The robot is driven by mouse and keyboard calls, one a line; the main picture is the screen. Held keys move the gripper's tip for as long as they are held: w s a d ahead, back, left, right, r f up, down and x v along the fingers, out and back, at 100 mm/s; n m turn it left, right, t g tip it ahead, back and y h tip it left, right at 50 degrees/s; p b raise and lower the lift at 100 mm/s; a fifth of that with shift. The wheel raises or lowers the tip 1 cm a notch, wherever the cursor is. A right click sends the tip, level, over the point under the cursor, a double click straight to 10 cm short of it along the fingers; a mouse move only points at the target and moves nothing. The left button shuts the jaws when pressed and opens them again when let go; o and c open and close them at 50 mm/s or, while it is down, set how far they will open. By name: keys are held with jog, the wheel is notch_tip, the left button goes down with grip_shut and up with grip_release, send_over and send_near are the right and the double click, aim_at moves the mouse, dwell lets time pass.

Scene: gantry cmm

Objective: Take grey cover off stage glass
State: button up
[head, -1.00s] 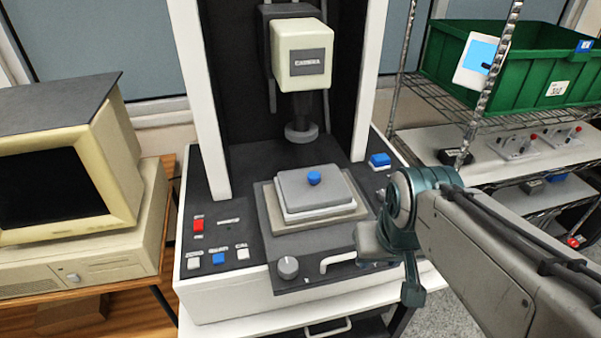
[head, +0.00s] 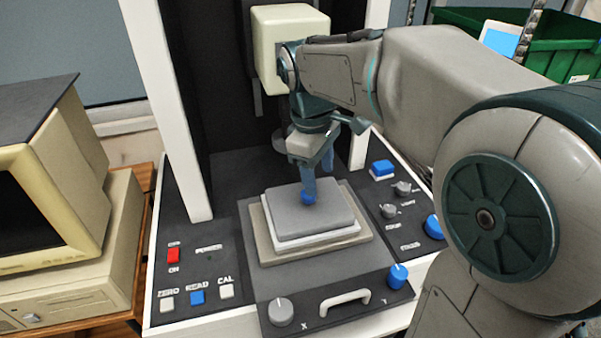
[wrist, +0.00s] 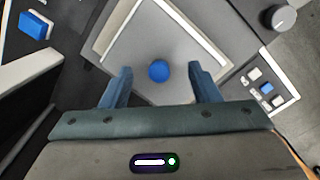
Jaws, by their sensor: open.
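The grey cover (head: 290,217) is a flat slab with a blue knob (head: 308,197) in its middle. It lies on a white layer on the stage (head: 262,236); the stage glass itself cannot be made out. My gripper (head: 318,182) points down at the knob from above. In the wrist view my gripper (wrist: 160,82) is open, with one blue finger on each side of the blue knob (wrist: 158,71) and a gap to both. The knob lies a little beyond the line of the fingertips there. The grey cover (wrist: 150,35) fills the upper middle of that view.
The cream camera head (head: 275,40) hangs close behind my wrist. A white column (head: 165,110) stands left. Buttons (head: 197,297) and knobs (head: 398,275) line the console. An old computer (head: 60,220) is at left, a green crate (head: 560,50) at back right.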

aim_at(308, 202)
jog(key=w+a+n, duration=0.1)
jog(key=w+n, duration=0.1)
jog(key=shift+w+a+f+g, duration=0.2)
jog(key=shift+w+a+g, duration=0.1)
jog(key=shift+w+a, duration=0.1)
jog(key=f, duration=0.7)
jog(key=shift+s+f, duration=0.15)
jog(key=shift+s, duration=0.05)
jog(key=c, duration=1.1)
